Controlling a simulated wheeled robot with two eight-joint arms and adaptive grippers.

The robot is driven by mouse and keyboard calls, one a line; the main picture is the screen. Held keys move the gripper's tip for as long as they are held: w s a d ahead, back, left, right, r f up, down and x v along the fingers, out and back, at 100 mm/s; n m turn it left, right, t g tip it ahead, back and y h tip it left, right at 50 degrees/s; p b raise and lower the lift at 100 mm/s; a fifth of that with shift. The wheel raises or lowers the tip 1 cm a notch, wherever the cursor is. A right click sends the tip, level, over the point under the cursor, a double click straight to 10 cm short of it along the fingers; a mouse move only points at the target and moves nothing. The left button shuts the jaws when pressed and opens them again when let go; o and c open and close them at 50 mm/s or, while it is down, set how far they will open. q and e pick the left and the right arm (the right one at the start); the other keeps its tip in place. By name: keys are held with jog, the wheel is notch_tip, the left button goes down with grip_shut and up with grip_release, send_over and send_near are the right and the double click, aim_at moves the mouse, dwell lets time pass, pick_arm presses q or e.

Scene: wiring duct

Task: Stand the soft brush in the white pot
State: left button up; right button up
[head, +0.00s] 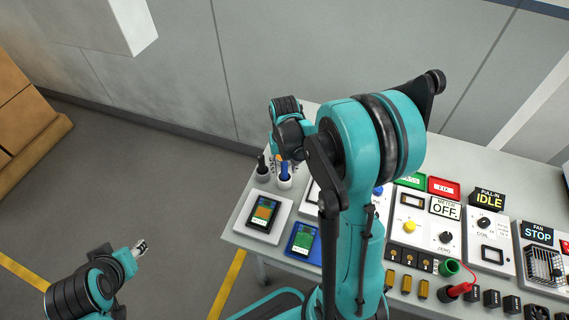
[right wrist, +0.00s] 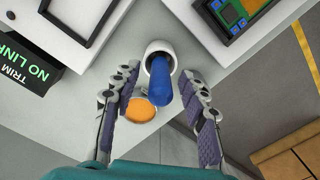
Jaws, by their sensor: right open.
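A blue-handled tool (right wrist: 161,82), which may be the soft brush, stands in a white pot (right wrist: 150,48) in the right wrist view. No bristles show. In the head view the blue handle (head: 284,169) rises from the pot (head: 284,183) at the table's far left. My right gripper (right wrist: 165,112) is open, with a finger on each side of the handle and gaps between.
An orange disc (right wrist: 138,110) lies beyond the pot, between my fingers. Panels and switches fill the right side.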

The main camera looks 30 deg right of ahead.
notch_tip(320, 180, up, 12)
jog(key=shift+f, duration=0.1)
dwell(0.8)
jog(key=s+a+f+n+t+b, duration=0.3)
jog(key=s+a+t, duration=0.4)
jog(key=s+a, duration=0.3)
jog(key=shift+s+a+n+b, duration=0.3)
jog(key=shift+s+n+b, duration=0.25)
jog(key=shift+b, duration=0.3)
